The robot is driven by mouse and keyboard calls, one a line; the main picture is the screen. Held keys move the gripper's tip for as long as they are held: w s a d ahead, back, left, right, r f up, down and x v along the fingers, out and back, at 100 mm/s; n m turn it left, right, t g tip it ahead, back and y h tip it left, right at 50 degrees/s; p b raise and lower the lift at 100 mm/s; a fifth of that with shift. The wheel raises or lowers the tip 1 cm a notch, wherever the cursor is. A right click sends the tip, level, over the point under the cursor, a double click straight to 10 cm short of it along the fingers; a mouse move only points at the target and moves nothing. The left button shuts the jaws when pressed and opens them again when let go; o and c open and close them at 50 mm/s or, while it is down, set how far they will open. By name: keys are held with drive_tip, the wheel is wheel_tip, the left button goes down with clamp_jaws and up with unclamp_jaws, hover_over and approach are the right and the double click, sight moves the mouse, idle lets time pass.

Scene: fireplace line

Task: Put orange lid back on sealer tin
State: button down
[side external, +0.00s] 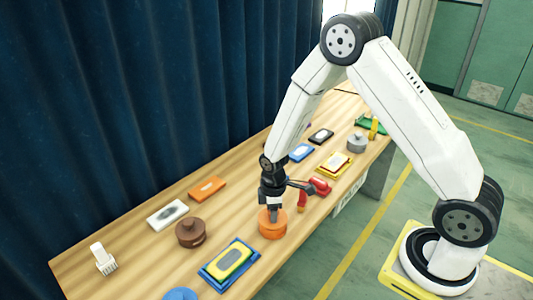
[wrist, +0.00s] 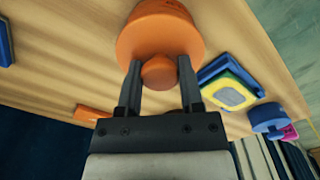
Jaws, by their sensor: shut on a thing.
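An orange round lid (wrist: 160,38) with a ball-like knob (wrist: 158,72) shows in the wrist view. My gripper (wrist: 158,80) has its two dark fingers shut on the knob from both sides. An orange tin-like body (side external: 272,229) is below my gripper (side external: 273,212) in the side view, near the table's front edge. Lid and body share one colour, so I cannot tell where one ends or whether a gap is between them. The fingers hide part of the top. The gripper points straight down.
On the wooden table (side external: 130,250), a brown lidded tin (side external: 191,232) stands to the left. A blue tray with a yellow item (side external: 230,261) lies in front left. Red objects (side external: 319,187) lie close on the right. A grey tin (side external: 356,142) stands farther right.

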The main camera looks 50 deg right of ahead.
drive_tip(key=shift+f, duration=0.45)
unclamp_jaws()
drive_tip(key=shift+r, duration=0.75)
idle(1.1)
drive_tip(key=shift+r, duration=3.35)
